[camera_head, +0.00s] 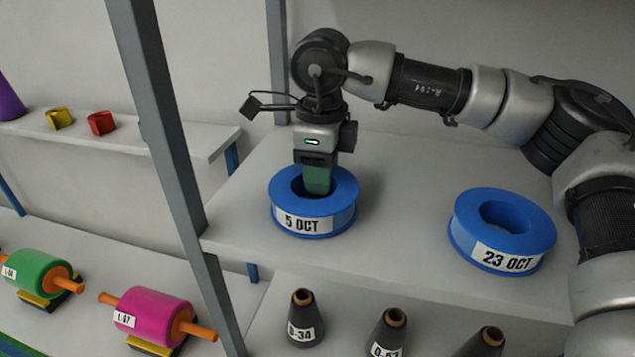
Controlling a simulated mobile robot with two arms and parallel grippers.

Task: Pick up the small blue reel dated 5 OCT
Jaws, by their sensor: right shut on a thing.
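The small blue reel labelled 5 OCT (342,218) is on the upper white shelf, its label facing me. My right gripper (318,188) points straight down into the reel. Its green fingertips are inside the reel's centre hole or at its rim, and it is shut on the reel. The lower fingertips are hidden by the reel. I cannot tell if the reel is touching the shelf or slightly above it. A second blue reel labelled 23 OCT (545,235) lies flat on the same shelf to the right. My left gripper is not in view.
A grey upright post (165,130) stands left of the shelf (400,245). Dark cones (303,315) stand on the shelf below. Green (38,268) and pink (150,312) rollers lie at lower left. The shelf between the two blue reels is clear.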

